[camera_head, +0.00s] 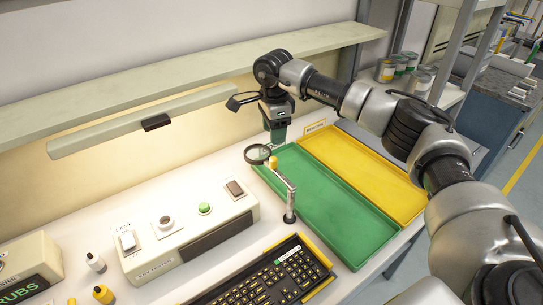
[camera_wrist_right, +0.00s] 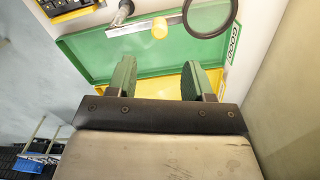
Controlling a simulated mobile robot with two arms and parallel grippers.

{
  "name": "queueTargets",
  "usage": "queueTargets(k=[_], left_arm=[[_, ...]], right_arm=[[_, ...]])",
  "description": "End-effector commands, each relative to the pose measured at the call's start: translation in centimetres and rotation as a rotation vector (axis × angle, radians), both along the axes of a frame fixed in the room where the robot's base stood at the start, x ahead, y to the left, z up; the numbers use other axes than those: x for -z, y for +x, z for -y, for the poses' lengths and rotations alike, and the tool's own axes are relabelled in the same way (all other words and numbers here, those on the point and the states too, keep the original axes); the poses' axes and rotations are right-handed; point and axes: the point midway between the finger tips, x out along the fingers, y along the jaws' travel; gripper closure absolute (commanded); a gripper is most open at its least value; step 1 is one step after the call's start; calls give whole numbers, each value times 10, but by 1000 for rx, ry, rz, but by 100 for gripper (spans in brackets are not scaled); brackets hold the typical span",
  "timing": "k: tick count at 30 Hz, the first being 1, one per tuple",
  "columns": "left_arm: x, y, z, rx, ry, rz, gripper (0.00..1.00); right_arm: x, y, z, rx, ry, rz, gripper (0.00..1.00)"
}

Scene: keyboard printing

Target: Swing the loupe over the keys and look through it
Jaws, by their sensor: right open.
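The loupe (camera_head: 257,154) is a dark-rimmed round lens on a metal arm with a yellow knob (camera_head: 273,162), carried by a post (camera_head: 289,205) behind the keyboard. The lens hangs over the far left end of the green tray, away from the keys. The keyboard (camera_head: 265,280) has black keys in a yellow-edged frame at the front. My right gripper (camera_head: 277,134) is just behind the loupe, pointing down. In the wrist view its green fingers (camera_wrist_right: 154,78) are apart and empty, with the yellow knob (camera_wrist_right: 159,28) and lens ring (camera_wrist_right: 210,14) beyond them. My left gripper is not in view.
The green tray (camera_head: 340,225) and yellow tray (camera_head: 375,178) lie right of the post. A beige control box (camera_head: 190,235) with buttons stands left of it. A shelf (camera_head: 180,72) and a lamp bar (camera_head: 150,122) run along the back. Small bottles (camera_head: 95,262) stand at the left.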

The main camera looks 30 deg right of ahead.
Motion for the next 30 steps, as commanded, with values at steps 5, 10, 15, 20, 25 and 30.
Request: queueTargets(k=[5,10,15,20,25,30], left_arm=[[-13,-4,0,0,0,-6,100],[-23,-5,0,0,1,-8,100],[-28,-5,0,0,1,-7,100],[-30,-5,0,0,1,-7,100],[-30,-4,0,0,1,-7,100],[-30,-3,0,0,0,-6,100]], right_arm=[[31,-1,-1,-1,2,-8,49],[63,-1,-2,-1,3,-6,49],[86,0,-2,-1,5,-3,49],[97,0,-2,-1,4,-2,49],[98,0,-2,-1,4,-1,49],[98,0,-2,-1,5,-1,60]])
